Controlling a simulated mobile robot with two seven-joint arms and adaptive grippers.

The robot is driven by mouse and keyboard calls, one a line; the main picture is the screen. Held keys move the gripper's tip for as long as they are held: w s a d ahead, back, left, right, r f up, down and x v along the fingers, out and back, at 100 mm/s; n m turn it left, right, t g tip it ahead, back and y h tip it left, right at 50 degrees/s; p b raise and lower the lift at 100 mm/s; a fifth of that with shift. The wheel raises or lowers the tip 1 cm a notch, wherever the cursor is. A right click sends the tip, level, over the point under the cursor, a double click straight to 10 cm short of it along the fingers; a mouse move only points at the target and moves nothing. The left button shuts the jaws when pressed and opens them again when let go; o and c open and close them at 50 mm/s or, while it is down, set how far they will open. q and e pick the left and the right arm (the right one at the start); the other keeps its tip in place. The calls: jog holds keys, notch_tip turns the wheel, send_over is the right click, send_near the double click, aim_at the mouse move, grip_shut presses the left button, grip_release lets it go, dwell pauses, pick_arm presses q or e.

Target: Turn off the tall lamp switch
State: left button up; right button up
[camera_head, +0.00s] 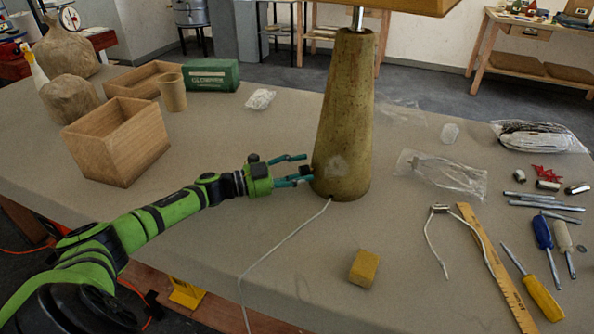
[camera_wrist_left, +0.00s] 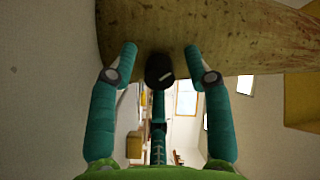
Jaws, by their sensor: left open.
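The tall lamp (camera_head: 345,120) stands upright on the table, with a tapered, mottled brown base and part of a yellowish shade at the top edge of the head view. A white cord runs from its foot toward the front table edge. My left gripper (camera_head: 298,170) is at the lower left side of the base, fingers open and pointing at it. In the left wrist view the lamp base (camera_wrist_left: 230,35) fills the top, and a small black switch knob (camera_wrist_left: 159,70) sits between the two teal fingertips. I cannot tell whether the fingers touch the base. My right gripper is not in view.
A yellow block (camera_head: 364,268) lies in front of the lamp. A plastic bag (camera_head: 440,172), a wooden ruler (camera_head: 497,270) and several screwdrivers lie to the right. An open wooden box (camera_head: 117,140) and a green box (camera_head: 211,75) stand at the left. The table front centre is mostly clear.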

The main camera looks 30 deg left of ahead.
pick_arm(q)
jog(key=v, duration=1.2)
jog(key=shift+a, duration=0.1)
